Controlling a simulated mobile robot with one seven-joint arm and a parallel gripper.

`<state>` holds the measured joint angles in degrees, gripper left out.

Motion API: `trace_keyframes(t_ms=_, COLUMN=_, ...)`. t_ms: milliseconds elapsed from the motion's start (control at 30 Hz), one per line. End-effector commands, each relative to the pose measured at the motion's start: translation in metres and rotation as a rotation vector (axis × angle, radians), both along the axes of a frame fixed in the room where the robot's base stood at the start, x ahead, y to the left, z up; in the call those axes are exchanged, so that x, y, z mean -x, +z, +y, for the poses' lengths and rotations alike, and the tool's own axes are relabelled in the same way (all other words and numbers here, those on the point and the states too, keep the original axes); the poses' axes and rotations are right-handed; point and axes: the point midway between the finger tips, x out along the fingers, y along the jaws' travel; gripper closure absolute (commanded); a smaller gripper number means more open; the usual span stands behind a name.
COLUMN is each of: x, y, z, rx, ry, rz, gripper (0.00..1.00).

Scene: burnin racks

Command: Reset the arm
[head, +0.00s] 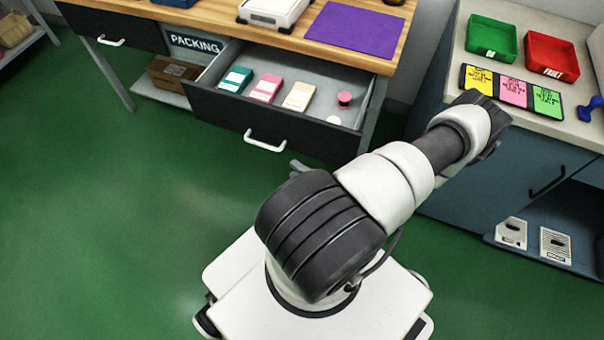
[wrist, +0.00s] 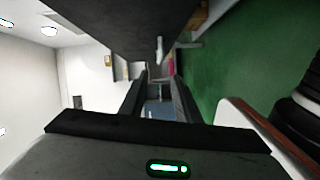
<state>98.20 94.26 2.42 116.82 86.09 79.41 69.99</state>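My arm shows in the head view, rising from my white base and reaching up and right to a bent elbow near the right-hand counter. My gripper is mostly hidden behind the arm there. In the wrist view my gripper (wrist: 159,88) shows two dark fingers standing apart, with nothing held between them. A dark panel with a pale handle (wrist: 158,50) fills the top of that view, close to the fingers. It looks like the front of the open drawer (head: 265,138), whose handle also shows in the head view.
The open drawer holds teal, pink and cream boxes and a pink spool (head: 344,98). A purple mat (head: 355,26) lies on the wooden bench. The right counter holds a green tray (head: 491,38), a red tray (head: 551,55) and coloured cards. Green floor (head: 110,220) is clear at left.

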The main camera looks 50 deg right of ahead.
Motion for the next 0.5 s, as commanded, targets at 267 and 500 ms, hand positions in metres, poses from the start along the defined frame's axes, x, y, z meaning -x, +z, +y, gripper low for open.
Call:
trace_keyframes(t_ms=267, x=0.0096, y=0.0009, z=-0.0001, rx=-0.001, ry=0.000, rz=-0.001, gripper=0.71)
trace_keyframes(t_ms=500, x=0.0093, y=0.0008, z=-0.0001, rx=-0.001, ry=0.000, rz=0.000, gripper=0.71)
